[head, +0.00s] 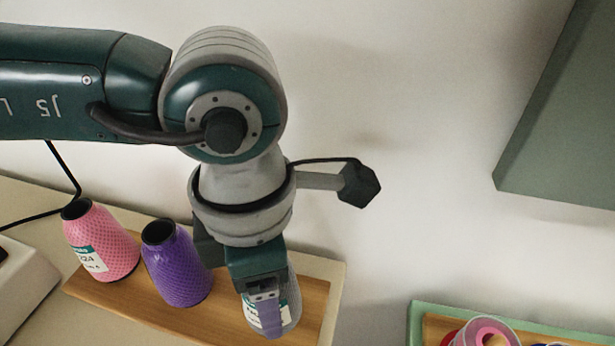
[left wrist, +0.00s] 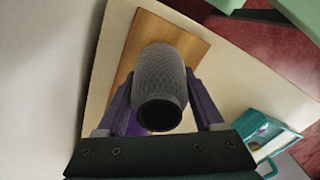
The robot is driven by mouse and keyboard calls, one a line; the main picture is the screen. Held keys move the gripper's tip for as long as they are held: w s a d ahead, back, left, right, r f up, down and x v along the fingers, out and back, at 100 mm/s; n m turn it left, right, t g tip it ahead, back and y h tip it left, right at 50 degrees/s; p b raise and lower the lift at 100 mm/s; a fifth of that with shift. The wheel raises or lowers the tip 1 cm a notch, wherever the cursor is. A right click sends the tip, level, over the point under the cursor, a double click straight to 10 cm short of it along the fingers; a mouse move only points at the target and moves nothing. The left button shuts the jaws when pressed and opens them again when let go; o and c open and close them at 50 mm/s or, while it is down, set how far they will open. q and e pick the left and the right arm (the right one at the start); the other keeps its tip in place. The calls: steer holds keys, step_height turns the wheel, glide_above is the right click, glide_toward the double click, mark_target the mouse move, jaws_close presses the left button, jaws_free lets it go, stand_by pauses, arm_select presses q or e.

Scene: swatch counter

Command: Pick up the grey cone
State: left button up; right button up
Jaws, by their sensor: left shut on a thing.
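The grey cone (head: 291,300) is a textured grey thread cone with a white label, at the right part of the wooden board (head: 322,292). My left gripper (head: 268,312) points down over it and hides much of it in the head view. In the left wrist view the grey cone (left wrist: 158,68) sits between the two fingers, its dark open top facing the camera. My left gripper is shut on it. I cannot tell whether its base touches the board. My right gripper is not in view.
A purple cone (head: 177,268) stands close to the left of my gripper, and a pink cone (head: 100,242) stands farther left. A green-edged tray (head: 415,322) with spools is at the lower right. A grey-green panel (head: 570,120) hangs at the upper right.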

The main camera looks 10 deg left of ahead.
arm_select(q)
steer(key=c, duration=0.6)
